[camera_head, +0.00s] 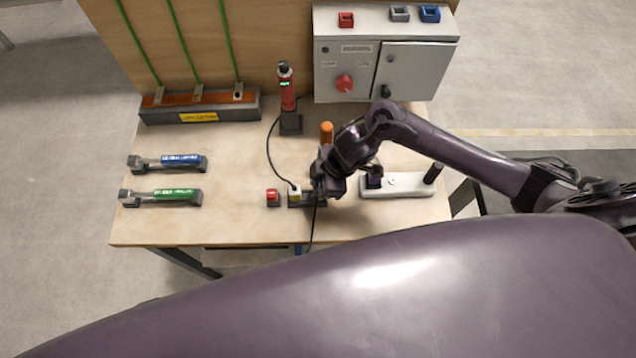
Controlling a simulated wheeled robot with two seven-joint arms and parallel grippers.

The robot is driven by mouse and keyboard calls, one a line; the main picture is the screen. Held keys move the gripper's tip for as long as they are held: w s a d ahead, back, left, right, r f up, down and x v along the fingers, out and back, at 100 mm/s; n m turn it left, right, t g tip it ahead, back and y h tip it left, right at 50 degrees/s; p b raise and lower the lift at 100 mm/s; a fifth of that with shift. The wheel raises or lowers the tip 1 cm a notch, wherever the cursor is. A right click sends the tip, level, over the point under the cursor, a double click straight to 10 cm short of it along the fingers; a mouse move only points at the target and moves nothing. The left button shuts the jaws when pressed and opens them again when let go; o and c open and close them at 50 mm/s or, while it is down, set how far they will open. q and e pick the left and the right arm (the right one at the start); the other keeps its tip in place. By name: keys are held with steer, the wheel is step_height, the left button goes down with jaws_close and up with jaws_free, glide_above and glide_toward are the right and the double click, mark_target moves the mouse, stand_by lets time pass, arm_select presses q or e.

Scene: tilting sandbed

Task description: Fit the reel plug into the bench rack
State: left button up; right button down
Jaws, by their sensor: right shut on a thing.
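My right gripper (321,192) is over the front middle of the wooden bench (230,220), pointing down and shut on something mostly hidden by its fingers. A black cable (314,222) runs down from the gripper over the bench's front edge, so the held thing looks like the reel plug. A low dark block (308,203), which looks like the bench rack, lies just under the gripper. Whether the held plug touches the rack is hidden. My left gripper is not in view.
A red button box (272,197) sits left of the rack. A white strip (400,190) lies right. Blue (180,161) and green-handled (175,195) tools lie left. A grey cabinet (385,65) stands behind.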

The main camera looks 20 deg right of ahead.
steer(key=shift+f+b, duration=0.35)
steer(key=shift+f, duration=0.4)
steer(key=c, duration=0.6)
jaws_free()
steer(key=shift+c, duration=0.2)
steer(key=shift+r, duration=0.1)
step_height(320, 180, up, 3)
steer(key=p, duration=0.3)
steer(key=shift+r, duration=2.5)
